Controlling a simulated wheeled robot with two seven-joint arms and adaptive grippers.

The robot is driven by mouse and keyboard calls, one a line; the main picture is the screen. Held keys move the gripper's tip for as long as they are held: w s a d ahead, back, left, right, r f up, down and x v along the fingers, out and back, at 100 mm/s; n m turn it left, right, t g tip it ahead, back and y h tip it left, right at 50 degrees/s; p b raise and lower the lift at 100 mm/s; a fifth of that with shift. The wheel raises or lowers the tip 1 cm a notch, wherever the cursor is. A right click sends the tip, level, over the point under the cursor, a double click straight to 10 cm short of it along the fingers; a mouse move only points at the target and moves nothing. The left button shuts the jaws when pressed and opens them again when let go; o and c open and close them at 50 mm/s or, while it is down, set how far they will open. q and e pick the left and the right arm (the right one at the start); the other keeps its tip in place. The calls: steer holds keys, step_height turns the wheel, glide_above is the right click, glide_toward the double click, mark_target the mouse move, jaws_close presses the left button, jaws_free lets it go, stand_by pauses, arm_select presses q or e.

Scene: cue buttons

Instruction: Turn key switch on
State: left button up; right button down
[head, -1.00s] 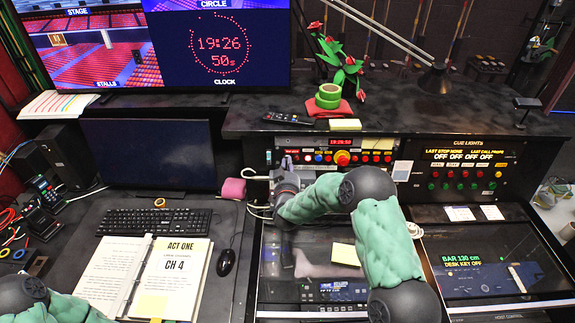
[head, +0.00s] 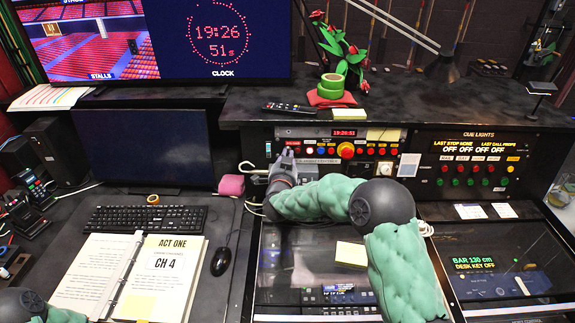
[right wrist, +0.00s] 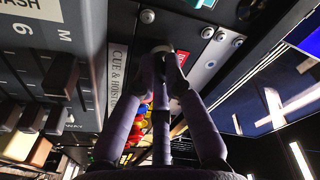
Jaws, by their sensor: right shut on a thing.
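My right gripper (head: 284,163) is at the left end of the upright cue panel (head: 320,150) in the head view, and it hides what is directly in front of it. In the right wrist view its dark fingers (right wrist: 168,62) are closed together on a small round metal part on the panel, which I take to be the key switch (right wrist: 161,49). The key's turn angle is hidden by the fingers. The right-hand screen (head: 490,262) reads "DESK KEY OFF". My left arm shows only at the bottom left corner; its gripper is out of view.
A red button (head: 345,150) and several small lit buttons sit on the panel right of the gripper. A keyboard (head: 145,218), mouse (head: 220,261) and open binder (head: 130,275) cover the left desk.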

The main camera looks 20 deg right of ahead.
steer(key=m+b, duration=0.2)
steer(key=m, duration=0.1)
steer(key=m+g+b, duration=0.1)
steer(key=m+b, duration=0.1)
steer(key=shift+a+f+m+h, duration=0.15)
steer(key=shift+m+h, duration=0.15)
steer(key=shift+m, duration=0.1)
steer(key=shift+w+m+g+b, duration=0.1)
steer(key=shift+m+g+b, duration=0.2)
steer(key=shift+m+b, duration=1.45)
steer(key=shift+m+p, duration=0.4)
steer(key=shift+m, duration=0.15)
steer(key=c, duration=1.3)
jaws_free()
steer(key=shift+r, duration=0.2)
steer(key=v, duration=1.2)
steer(key=shift+r, duration=0.1)
